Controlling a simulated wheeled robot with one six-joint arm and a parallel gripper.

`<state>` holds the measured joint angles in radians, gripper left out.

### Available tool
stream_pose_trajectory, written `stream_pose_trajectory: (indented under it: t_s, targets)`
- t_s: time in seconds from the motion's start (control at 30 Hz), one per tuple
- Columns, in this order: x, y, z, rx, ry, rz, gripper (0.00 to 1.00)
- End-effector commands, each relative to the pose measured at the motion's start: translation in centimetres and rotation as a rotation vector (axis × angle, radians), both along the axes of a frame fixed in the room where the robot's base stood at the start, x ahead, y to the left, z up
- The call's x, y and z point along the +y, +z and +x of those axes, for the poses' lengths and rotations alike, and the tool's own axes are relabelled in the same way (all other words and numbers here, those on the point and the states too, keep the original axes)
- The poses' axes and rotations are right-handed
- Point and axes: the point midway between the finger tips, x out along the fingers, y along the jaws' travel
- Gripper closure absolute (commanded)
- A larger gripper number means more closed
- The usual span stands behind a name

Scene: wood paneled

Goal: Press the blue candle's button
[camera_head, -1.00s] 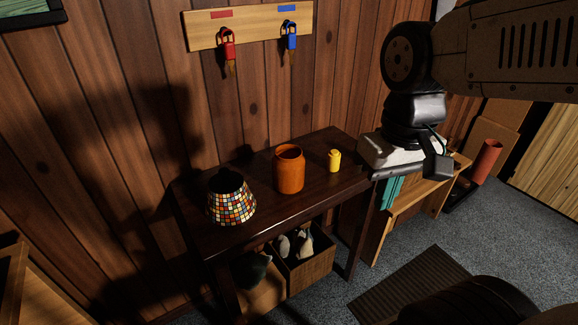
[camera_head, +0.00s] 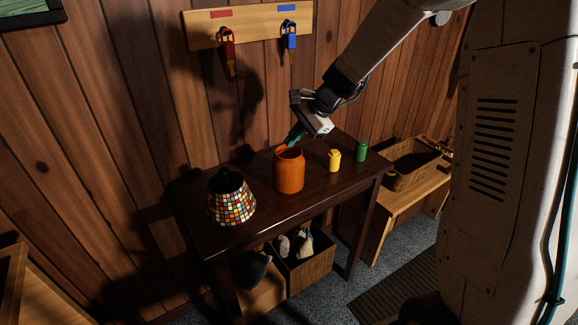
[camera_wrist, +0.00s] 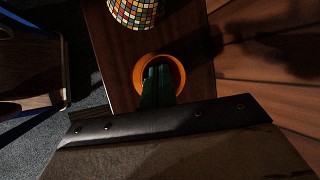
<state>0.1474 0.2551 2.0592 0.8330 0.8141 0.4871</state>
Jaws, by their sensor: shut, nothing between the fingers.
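No blue candle shows in either view. A yellow candle (camera_head: 334,161) and a green candle (camera_head: 361,151) stand on the dark table, right of an orange jar (camera_head: 289,174). My gripper (camera_head: 291,139) has green fingers pressed together with nothing between them. It points down at the mouth of the orange jar. In the wrist view the green fingertips (camera_wrist: 158,82) overlap the opening of the orange jar (camera_wrist: 140,78). I cannot tell whether they reach inside. The jar's inside is mostly dark and hidden by the fingers.
A mosaic lampshade (camera_head: 232,204) stands on the table's left part. A wicker basket (camera_head: 408,172) sits on a bench at right. Bare table top (camera_head: 316,186) lies right of the jar.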

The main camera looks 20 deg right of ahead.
Motion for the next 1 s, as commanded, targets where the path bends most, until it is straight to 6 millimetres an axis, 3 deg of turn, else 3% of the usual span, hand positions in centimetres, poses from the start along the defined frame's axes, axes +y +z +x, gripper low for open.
stream_pose_trajectory:
  t_s: [0.03, 0.17, 0.63, 0.77, 1.0]
  targets:
    - [-0.1, 0.6, 1.2, -0.013, -0.052, 0.016, 1.00]
    - [-0.2, 1.5, 2.6, -0.021, -0.158, 0.047, 1.00]
    - [-0.4, 1.3, 2.6, -0.012, -0.184, 0.050, 1.00]
    - [-0.3, 0.4, 2.6, -0.010, -0.183, 0.051, 1.00]
    - [-0.3, -3.0, 2.6, -0.008, -0.182, 0.051, 1.00]
